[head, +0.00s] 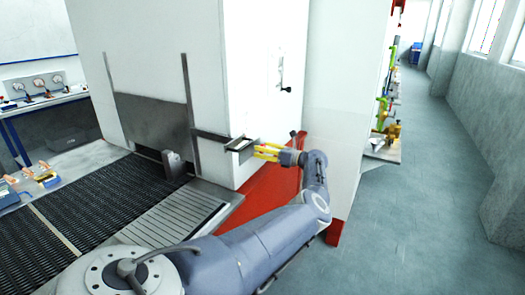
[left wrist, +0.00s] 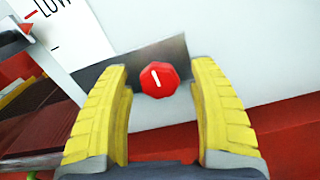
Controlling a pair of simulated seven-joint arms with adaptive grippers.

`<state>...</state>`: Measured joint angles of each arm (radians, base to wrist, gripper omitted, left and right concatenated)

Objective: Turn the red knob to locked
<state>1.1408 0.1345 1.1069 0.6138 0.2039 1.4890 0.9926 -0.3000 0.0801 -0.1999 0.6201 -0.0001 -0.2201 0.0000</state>
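The red knob (left wrist: 159,79) shows in the left wrist view as a round, faceted cap with a short white line, tilted slightly to the left of upright. It sits in front of a dark grey plate (left wrist: 178,50) on the white machine. My left gripper (head: 262,152) is open, its yellow fingers pointing at a small grey bracket (head: 241,145) on the machine's side. In the left wrist view the fingers stand on either side of the knob, with gaps between. I cannot make out the knob in the head view. My right gripper is not in view.
The white machine (head: 265,70) has a red base (head: 275,195) and a small dark lever (head: 284,88) above the bracket. A black mesh belt (head: 85,215) runs out at left. Part of a printed label (left wrist: 52,10) shows at the upper left. Open floor (head: 420,200) lies to the right.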

